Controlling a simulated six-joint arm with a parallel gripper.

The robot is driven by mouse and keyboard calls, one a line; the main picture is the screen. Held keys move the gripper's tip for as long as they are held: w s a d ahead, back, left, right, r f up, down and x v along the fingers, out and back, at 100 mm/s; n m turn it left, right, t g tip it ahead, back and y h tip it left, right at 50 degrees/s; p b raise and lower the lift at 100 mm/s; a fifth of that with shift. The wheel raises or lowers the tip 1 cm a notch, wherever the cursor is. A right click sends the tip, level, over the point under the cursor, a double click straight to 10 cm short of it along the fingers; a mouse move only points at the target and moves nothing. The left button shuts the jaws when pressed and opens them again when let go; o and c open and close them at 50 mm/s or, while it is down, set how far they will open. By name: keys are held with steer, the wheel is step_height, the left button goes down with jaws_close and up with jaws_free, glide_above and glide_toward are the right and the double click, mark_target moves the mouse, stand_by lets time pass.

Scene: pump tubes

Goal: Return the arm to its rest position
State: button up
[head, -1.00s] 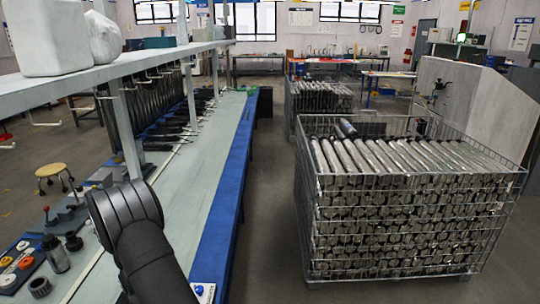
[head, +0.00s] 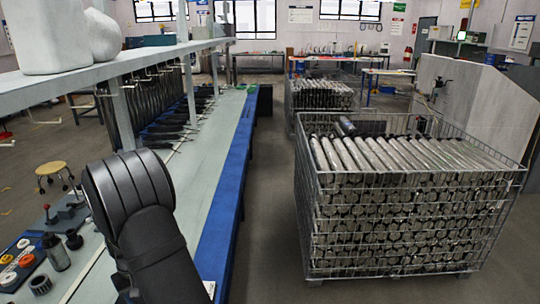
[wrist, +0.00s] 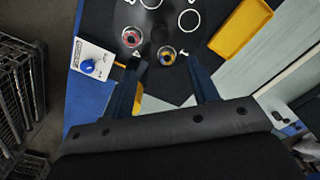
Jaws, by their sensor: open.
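My gripper (wrist: 164,63) shows in the wrist view with its two dark blue fingers spread apart. Nothing is between the fingertips. It is over the blue front strip of the bench and a black mat (wrist: 178,98). In the head view only my dark arm shows at the lower left, over the bench; the gripper itself is hidden there. Many metal pump tubes (head: 400,155) lie stacked in a wire crate (head: 393,272) on the right, apart from my arm.
The long bench (head: 165,170) carries a shelf (head: 110,66) above it, close to my arm. A white box with a blue button (wrist: 94,67), small cups (wrist: 166,55), white rings (wrist: 189,20) and a yellow tray (wrist: 243,28) are near the gripper. The aisle (head: 262,200) is clear.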

step_height(320, 180, up, 4)
step_height(320, 180, down, 17)
steer(key=shift+f, duration=0.1)
steer(key=m, duration=0.3)
steer(key=shift+r+m, duration=0.2)
steer(key=shift+m, duration=2.5)
